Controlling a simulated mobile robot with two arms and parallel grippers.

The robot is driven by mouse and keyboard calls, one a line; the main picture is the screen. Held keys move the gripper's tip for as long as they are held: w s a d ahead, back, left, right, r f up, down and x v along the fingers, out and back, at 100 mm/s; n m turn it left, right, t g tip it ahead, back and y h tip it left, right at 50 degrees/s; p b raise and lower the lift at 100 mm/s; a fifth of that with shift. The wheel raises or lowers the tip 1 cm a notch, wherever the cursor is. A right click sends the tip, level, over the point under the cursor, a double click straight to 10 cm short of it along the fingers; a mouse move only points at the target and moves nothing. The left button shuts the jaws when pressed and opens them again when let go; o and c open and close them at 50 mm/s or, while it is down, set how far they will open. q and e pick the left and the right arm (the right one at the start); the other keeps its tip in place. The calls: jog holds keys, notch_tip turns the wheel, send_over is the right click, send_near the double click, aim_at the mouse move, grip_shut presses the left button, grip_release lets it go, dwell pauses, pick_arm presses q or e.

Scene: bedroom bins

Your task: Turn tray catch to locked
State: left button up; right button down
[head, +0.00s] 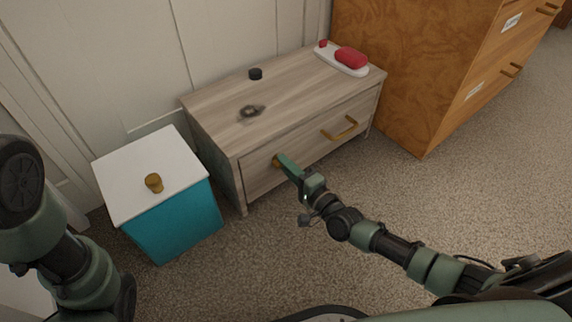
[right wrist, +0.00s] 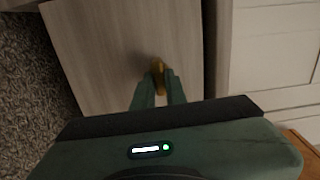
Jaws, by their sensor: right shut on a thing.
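The tray catch (head: 275,161) is a small brass piece on the left part of the wooden unit's drawer front (head: 262,180). My right gripper (head: 281,159) reaches it from the lower right and is shut on it. In the right wrist view, the catch (right wrist: 157,70) shows as a narrow brass bar between the two green fingers of my right gripper (right wrist: 158,88). The fingers hide part of it, and I cannot tell whether it is locked. The drawer looks closed. My left arm shows at the left edge, but its gripper does not.
The drawer has a brass handle (head: 339,128). A teal bin (head: 178,226) with a white lid stands left. An orange wooden cabinet (head: 395,75) stands right. Carpet in front is clear.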

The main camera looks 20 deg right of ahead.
jog(key=c, duration=1.4)
grip_release()
jog(key=shift+c, duration=0.2)
jog(key=shift+s, duration=0.1)
jog(key=p+v, duration=0.3)
jog(key=v, duration=0.4)
jog(key=shift+s+d+p, duration=0.15)
jog(key=shift+s+p, duration=0.1)
jog(key=shift+p, duration=0.05)
